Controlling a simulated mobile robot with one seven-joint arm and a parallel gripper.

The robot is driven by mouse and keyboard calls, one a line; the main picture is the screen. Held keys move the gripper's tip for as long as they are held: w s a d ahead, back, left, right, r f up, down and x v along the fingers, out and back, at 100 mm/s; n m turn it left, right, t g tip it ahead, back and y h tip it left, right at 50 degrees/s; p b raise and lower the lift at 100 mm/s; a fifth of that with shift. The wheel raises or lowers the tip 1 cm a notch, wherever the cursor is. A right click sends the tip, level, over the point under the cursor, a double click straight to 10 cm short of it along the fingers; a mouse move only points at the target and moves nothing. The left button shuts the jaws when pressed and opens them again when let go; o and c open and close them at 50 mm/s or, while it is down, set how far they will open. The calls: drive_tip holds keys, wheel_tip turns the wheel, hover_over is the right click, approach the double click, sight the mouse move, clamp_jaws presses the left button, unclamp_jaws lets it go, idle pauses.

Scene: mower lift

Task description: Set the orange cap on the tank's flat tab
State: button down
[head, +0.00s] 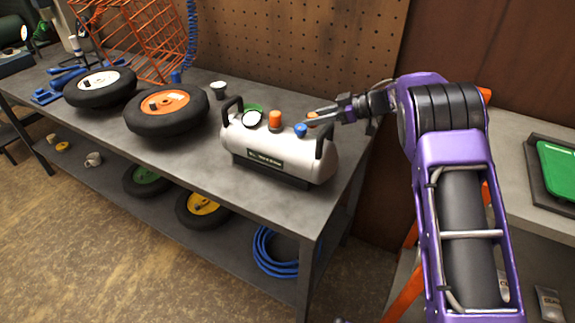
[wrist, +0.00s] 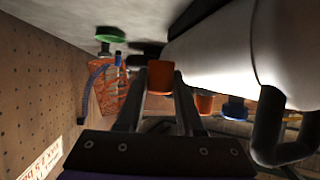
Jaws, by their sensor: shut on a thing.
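The white tank (head: 270,152) with black handles stands on the bench in the head view, and its white body (wrist: 215,55) fills the upper right of the wrist view. My gripper (head: 316,116) is shut on the orange cap (wrist: 160,77), which sits between its fingertips beside the tank's body. In the head view the held cap (head: 311,115) shows only as a small orange patch, just above and behind the blue knob (head: 300,130). A second orange piece (head: 275,120) stands on the tank. I cannot make out the flat tab.
A green-rimmed gauge (head: 252,116) is on the tank's left part. Two wheels (head: 168,108) lie on the bench to the left, with a small cup (head: 218,90) behind. A pegboard (head: 290,40) stands behind the bench. Bare bench top (head: 205,155) lies in front.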

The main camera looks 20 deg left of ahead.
wheel_tip(320, 180, down, 10)
drive_tip(key=shift+r+b, duration=0.1)
drive_tip(key=shift+b, duration=0.65)
drive_tip(key=shift+f, duration=0.25)
drive_tip(key=c, duration=0.5)
unclamp_jaws()
drive_tip(key=shift+c, duration=0.2)
drive_tip(key=shift+r, duration=0.1)
